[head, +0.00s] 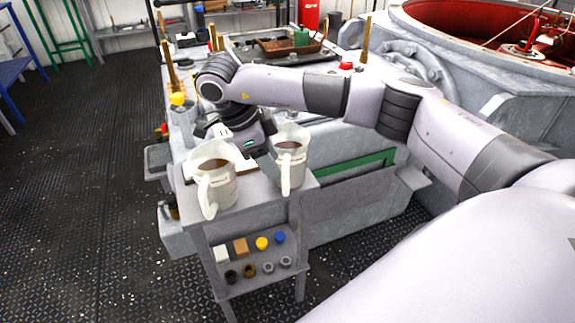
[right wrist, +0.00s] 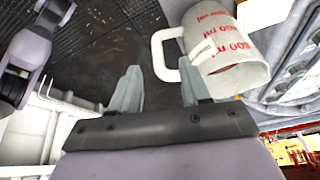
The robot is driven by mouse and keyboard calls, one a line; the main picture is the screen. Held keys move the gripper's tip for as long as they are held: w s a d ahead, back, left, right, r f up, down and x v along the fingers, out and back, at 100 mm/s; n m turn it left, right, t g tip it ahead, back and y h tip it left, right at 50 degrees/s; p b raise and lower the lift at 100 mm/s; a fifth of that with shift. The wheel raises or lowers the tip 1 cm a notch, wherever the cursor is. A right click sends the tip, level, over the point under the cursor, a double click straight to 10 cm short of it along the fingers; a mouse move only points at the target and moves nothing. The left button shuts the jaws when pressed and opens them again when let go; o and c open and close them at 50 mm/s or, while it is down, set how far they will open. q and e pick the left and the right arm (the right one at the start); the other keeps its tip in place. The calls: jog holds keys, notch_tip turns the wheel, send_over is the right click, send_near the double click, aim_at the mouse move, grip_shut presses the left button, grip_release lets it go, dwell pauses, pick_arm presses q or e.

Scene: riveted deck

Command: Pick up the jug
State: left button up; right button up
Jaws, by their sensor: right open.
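Two whitish, translucent jugs with brown contents stand upright on a small grey stand (head: 262,192) in the head view. The left jug (head: 222,186) and the right jug (head: 291,166) have their handles toward the viewer. My right gripper (head: 262,163) is low behind and between them, its fingertips partly hidden. In the right wrist view its open fingers (right wrist: 160,78) are empty. One jug with red markings (right wrist: 228,48) shows there just beyond the fingers, its handle close to the fingertips. I cannot tell which jug this is. My left gripper is not in view.
The stand's lower shelf holds small blocks, coloured knobs and rings (head: 262,243). A large grey machine bed (head: 360,205) stands right behind the stand. A red-lined round vessel (head: 460,25) is at the upper right. The dark floor (head: 85,170) at left is clear.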

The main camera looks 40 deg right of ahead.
jog(key=x, duration=0.7)
jog(key=shift+a+b, duration=0.3)
jog(key=shift+b, duration=0.1)
grip_shut()
